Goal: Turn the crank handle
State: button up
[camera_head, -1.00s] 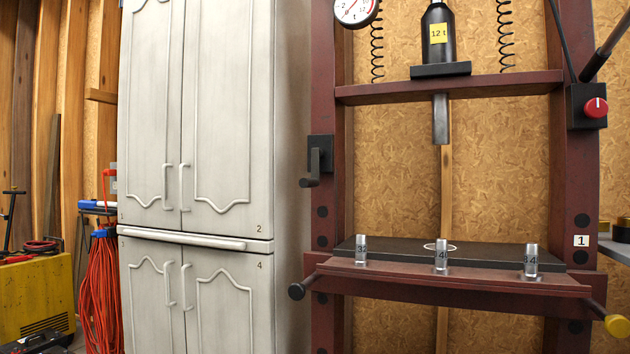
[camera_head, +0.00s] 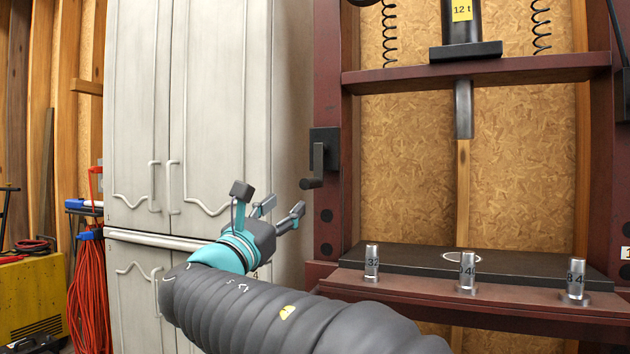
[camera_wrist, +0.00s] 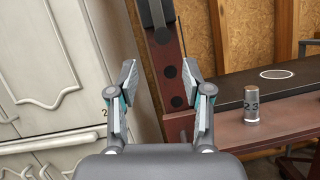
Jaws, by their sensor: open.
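The black crank handle (camera_head: 318,165) hangs downward from a dark mounting plate on the left post of the dark red press, with its grip pointing out to the left. In the wrist view, a dark part that looks like the crank (camera_wrist: 160,28) shows at the top, beyond the fingertips. My gripper (camera_head: 268,200) is open and empty, to the left of and a little below the crank, in front of the cabinet and apart from both. In the wrist view, my gripper's fingers (camera_wrist: 160,82) stand wide apart with nothing between them.
The pale cabinet (camera_head: 215,110) stands close on the left. The press bed (camera_head: 400,258) and several numbered metal cylinders, one at its left end (camera_head: 372,262), lie below and right of the crank. A red cable (camera_head: 92,295) hangs at far left.

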aim_at(317, 178)
jog(key=x, duration=1.3)
jog(key=shift+w+d+p, duration=0.2)
jog(key=shift+d+p, duration=0.1)
jog(key=shift+p, duration=0.05)
grip_shut()
